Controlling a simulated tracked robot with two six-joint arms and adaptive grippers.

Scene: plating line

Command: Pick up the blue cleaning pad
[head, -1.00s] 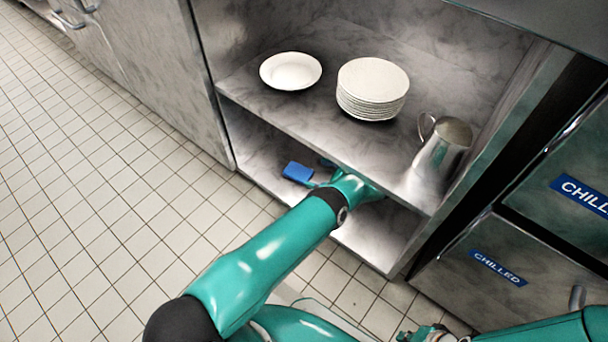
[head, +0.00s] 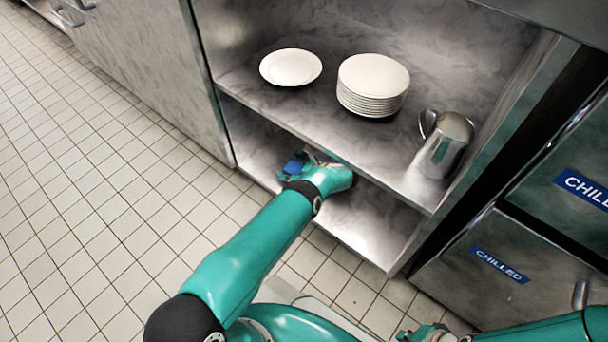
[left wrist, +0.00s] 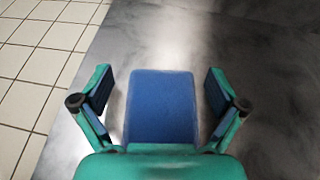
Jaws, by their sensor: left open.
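The blue cleaning pad (head: 293,166) lies on the lower shelf of the open cabinet, near its left front, partly covered by my left gripper (head: 300,163) in the head view. In the left wrist view the pad (left wrist: 160,108) is a blue block between the two spread fingers of my left gripper (left wrist: 160,88). A gap shows on each side, so the fingers do not appear to touch it. The pad's near end is hidden by the gripper body. My right gripper (head: 428,334) shows only in part at the bottom edge of the head view.
The upper shelf (head: 265,112) overhangs the lower shelf (head: 375,228) close to my left gripper. It carries a white plate (head: 290,67), a plate stack (head: 373,85) and a metal jug (head: 445,145). Chilled drawers (head: 500,265) stand right. The tiled floor (head: 90,200) at left is clear.

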